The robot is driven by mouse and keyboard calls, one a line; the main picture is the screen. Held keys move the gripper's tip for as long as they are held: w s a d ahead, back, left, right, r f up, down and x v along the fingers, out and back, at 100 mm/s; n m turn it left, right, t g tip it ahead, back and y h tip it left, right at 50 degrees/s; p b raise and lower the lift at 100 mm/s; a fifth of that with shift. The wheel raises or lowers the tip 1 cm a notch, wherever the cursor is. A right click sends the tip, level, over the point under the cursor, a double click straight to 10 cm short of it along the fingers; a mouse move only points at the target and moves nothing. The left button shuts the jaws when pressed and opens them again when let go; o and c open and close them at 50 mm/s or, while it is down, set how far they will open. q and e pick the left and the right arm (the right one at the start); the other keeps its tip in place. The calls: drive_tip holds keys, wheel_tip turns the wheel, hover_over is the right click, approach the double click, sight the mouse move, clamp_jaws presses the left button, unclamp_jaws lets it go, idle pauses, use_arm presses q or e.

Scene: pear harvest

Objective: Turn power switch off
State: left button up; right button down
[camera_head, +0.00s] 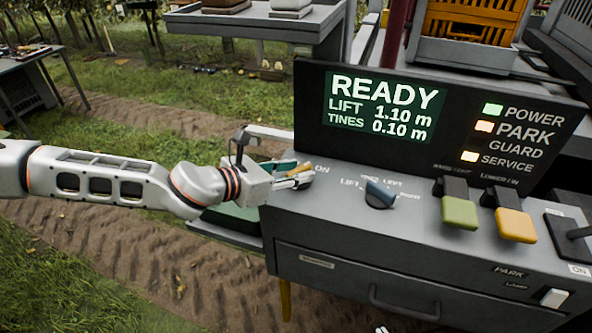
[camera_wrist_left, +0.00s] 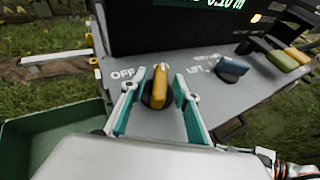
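The power switch is a yellow-orange knob (camera_wrist_left: 159,87) on a dark round base, beside the word OFF in the left wrist view. Its handle points up in that view. In the head view only a bit of the yellow knob (camera_head: 299,169) shows behind my left gripper (camera_head: 294,178), near the word ON. In the left wrist view my left gripper (camera_wrist_left: 156,92) is open, one teal-lined finger on each side of the knob, with gaps visible. The display (camera_head: 384,106) reads READY, and the POWER lamp (camera_head: 493,109) is green.
A blue knob (camera_head: 380,193) stands to the right on the grey console (camera_head: 340,225), then a green lever (camera_head: 459,212) and a yellow lever (camera_head: 515,225). A green bin (camera_wrist_left: 50,135) is beside the console. Part of my right arm (camera_wrist_left: 292,168) shows at the lower right.

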use_arm(q)
drive_tip(key=shift+w+d+f, duration=0.1)
drive_tip(key=shift+w+d, duration=0.05)
drive_tip(key=shift+d, duration=0.05)
clamp_jaws()
